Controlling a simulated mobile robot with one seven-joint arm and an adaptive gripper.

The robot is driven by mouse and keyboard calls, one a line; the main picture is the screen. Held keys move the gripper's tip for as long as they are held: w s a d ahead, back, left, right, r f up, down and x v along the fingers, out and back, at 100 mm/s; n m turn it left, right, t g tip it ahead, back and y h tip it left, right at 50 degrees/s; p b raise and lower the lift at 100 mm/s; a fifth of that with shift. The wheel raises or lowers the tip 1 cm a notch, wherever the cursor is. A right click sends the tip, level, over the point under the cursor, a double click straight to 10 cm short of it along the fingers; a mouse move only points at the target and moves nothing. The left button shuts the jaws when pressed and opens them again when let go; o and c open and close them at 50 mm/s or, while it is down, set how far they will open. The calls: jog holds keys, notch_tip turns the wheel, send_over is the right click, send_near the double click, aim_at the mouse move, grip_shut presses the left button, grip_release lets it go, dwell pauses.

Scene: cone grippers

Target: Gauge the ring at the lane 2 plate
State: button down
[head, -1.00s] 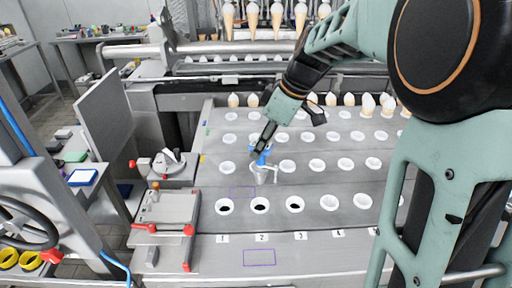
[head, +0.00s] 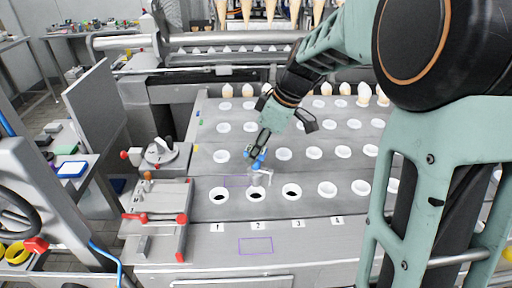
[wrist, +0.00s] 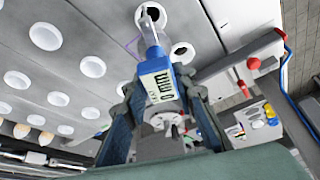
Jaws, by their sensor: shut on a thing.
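My gripper (head: 257,158) is shut on a blue gauge (head: 260,165), which also shows in the wrist view (wrist: 155,66) with a white label reading "mm" and metal jaws (wrist: 148,20) at its tip. In the head view the metal jaws are just above and behind the lane 2 ring (head: 256,194), a white ring with a dark hole in the front row. I cannot tell whether they touch it. The small "2" label (head: 258,226) lies in front of that ring.
White rings for lane 1 (head: 219,195) and lane 3 (head: 292,191) stand on either side. A red-handled clamp fixture (head: 158,207) is at the left. A purple outline (head: 256,246) marks bare plate in front. Cones (head: 248,90) stand in the rear row.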

aim_at(256, 172)
jog(key=shift+f+b, duration=2.9)
jog(key=shift+f, duration=0.85)
jog(key=c, duration=1.5)
grip_release()
jog(key=v, duration=1.2)
